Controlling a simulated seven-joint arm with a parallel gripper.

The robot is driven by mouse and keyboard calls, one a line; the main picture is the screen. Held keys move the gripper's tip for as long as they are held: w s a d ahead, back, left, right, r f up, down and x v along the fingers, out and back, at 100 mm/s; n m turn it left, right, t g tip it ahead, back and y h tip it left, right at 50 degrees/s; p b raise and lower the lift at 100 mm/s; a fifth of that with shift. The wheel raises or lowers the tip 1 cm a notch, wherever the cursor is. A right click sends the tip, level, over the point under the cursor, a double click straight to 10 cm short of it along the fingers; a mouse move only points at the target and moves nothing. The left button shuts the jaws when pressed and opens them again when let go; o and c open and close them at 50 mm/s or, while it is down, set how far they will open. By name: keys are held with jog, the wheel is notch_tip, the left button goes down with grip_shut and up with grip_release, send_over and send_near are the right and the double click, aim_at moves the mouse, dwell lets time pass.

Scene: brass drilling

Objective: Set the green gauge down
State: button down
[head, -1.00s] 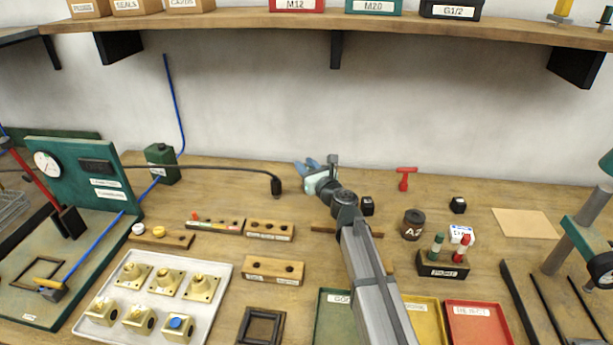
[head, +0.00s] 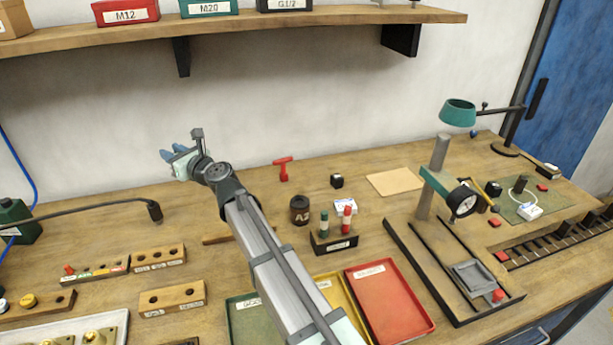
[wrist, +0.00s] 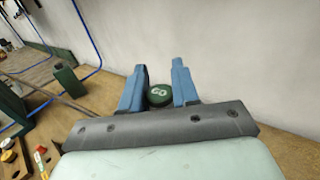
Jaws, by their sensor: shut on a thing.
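My gripper (head: 170,155) is raised above the back of the bench at the left, near the wall. In the wrist view its two blue fingers (wrist: 158,80) are shut on a green gauge (wrist: 160,95), whose round dark-green end is marked GO. The gauge's lower part is hidden, and I cannot make the gauge out in the head view. A black stand (head: 335,246) on the bench holds another green-topped piece (head: 324,222) and a red-topped piece (head: 347,217), both upright.
Green (head: 240,308), yellow (head: 350,310) and red trays (head: 425,322) lie at the front. A dark A2 pot (head: 299,209), a red T-handled tool (head: 283,169) and wooden hole blocks (head: 172,299) stand around. A gauge stand (head: 434,190) is at right. Bare bench shows behind the pot.

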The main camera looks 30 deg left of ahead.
jog(key=w+d+n+g, duration=0.2)
jog(key=w+d+g, duration=0.1)
jog(key=w, duration=0.6)
jog(key=w+d+n+g, duration=0.2)
jog(key=w+d+g, duration=0.15)
jog(key=w, duration=0.55)
jog(key=w+d+r+n+g+h, duration=0.2)
jog(key=w+d+n+g+h, duration=0.3)
jog(key=w+d, duration=0.95)
jog(key=shift+s+d+f+m+g+y, duration=0.1)
jog(key=shift+d+f+g+y, duration=0.2)
jog(key=shift+f, duration=2.25)
jog(key=shift+d+f+m+g+y, duration=0.15)
jog(key=shift+f+y, duration=0.3)
jog(key=shift+f, duration=2.1)
jog(key=shift+s+d+f+m+g+y, duration=0.1)
jog(key=shift+d+f+y, duration=0.2)
jog(key=shift+f, duration=2.25)
jog(key=shift+f, duration=0.15)
jog(key=c, duration=0.8)
grip_release()
jog(key=shift+c, duration=0.2)
